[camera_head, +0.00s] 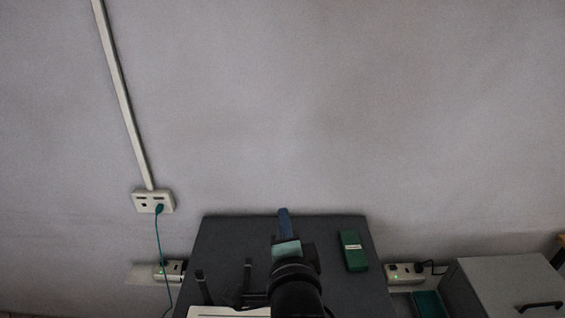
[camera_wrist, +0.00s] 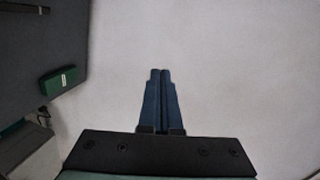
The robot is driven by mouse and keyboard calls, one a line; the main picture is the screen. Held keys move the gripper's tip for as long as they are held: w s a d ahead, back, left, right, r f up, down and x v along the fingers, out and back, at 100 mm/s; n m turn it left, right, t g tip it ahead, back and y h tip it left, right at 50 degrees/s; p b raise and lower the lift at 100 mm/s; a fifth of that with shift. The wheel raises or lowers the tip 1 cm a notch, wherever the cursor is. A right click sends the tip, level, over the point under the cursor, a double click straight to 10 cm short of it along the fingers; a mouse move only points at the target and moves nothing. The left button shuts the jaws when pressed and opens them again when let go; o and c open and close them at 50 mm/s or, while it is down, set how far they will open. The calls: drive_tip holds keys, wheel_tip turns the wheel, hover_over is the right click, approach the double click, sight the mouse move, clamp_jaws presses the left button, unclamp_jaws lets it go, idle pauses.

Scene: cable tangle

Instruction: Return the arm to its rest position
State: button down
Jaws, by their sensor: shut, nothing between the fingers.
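My gripper (camera_wrist: 160,74) points away from the wrist with its two blue fingers pressed together in the wrist view. Nothing is between the fingertips. In the head view my gripper (camera_head: 283,212) is above the far edge of the dark table (camera_head: 225,240), and my black arm reaches up from the bottom of the picture. A green box (camera_head: 353,251) with a pale label lies on the table to the right of my gripper. It also shows in the wrist view (camera_wrist: 60,81), at the left and apart from the fingers.
A wall outlet (camera_head: 153,201) holds a teal cable (camera_head: 159,245) that hangs down left of the table. Power strips (camera_head: 170,271) and (camera_head: 404,273) flank the table. A grey cabinet (camera_head: 500,285) stands at the right. Dark upright posts (camera_head: 203,285) stand on the table's left.

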drive_tip(key=s+r+n+t+b, duration=0.2)
drive_tip(key=r+n+t, duration=0.15)
drive_tip(key=r, duration=0.65)
drive_tip(key=s+r+n+t+b, duration=0.25)
drive_tip(key=r+n, duration=0.25)
drive_tip(key=r, duration=0.4)
drive_tip(key=s+r+n+t+h+b, duration=0.1)
drive_tip(key=s+r+n+t, duration=0.4)
drive_tip(key=s+r, duration=0.6)
wheel_tip(320, 180, up, 2)
drive_tip(key=shift+s+a+r+n+t+b, duration=0.15)
drive_tip(key=shift+s+n+t+b, duration=0.15)
drive_tip(key=shift+n+b, duration=0.4)
drive_tip(key=shift+f, duration=0.2)
